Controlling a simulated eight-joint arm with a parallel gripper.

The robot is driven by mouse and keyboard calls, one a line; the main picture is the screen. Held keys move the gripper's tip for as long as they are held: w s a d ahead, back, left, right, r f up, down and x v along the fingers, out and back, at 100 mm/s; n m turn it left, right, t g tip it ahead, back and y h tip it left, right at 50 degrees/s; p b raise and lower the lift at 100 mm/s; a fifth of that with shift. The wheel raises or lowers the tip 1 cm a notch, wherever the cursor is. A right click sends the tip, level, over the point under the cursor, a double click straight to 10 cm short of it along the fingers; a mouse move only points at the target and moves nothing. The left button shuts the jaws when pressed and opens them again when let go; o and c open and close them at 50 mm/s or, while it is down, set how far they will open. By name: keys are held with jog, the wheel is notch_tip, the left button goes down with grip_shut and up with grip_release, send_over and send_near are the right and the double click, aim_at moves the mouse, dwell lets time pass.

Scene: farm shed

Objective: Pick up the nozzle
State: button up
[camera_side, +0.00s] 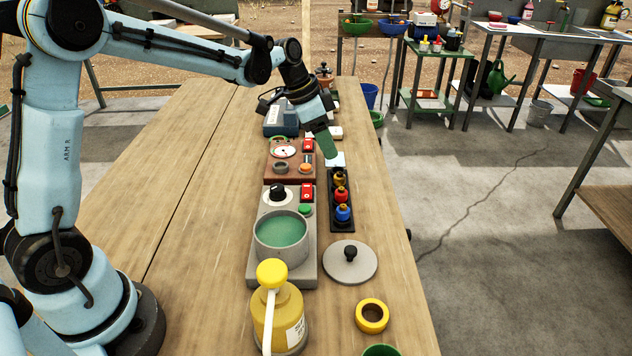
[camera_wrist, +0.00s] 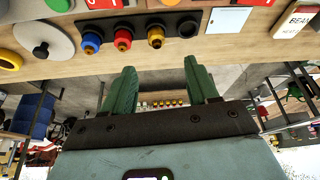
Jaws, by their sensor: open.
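A black rack (camera_side: 335,225) on the wooden table holds three upright nozzles in a row: a yellow one (camera_side: 340,178), a red one (camera_side: 341,194) and a blue one (camera_side: 343,213). The wrist view shows the yellow nozzle (camera_wrist: 156,37), the red nozzle (camera_wrist: 122,39) and the blue nozzle (camera_wrist: 91,42), with an empty hole beside the yellow one. My gripper (camera_side: 329,148) is above the table near the rack's far end, tilted. In the wrist view my gripper (camera_wrist: 160,72) has its two green fingers spread, with nothing between them.
A grey device with a green-filled pot (camera_side: 281,236) and a brown device (camera_side: 290,150) stand left of the rack. A grey lid (camera_side: 350,262), yellow ring (camera_side: 372,316) and yellow sprayer (camera_side: 277,310) are nearer. A pale card (camera_side: 336,160) lies at the rack's far end. The table's right edge is close.

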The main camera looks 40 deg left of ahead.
aim_at(340, 172)
jog(key=shift+x, duration=4.2)
jog(key=shift+s+d, duration=0.15)
jog(key=shift+s, duration=0.05)
grip_shut()
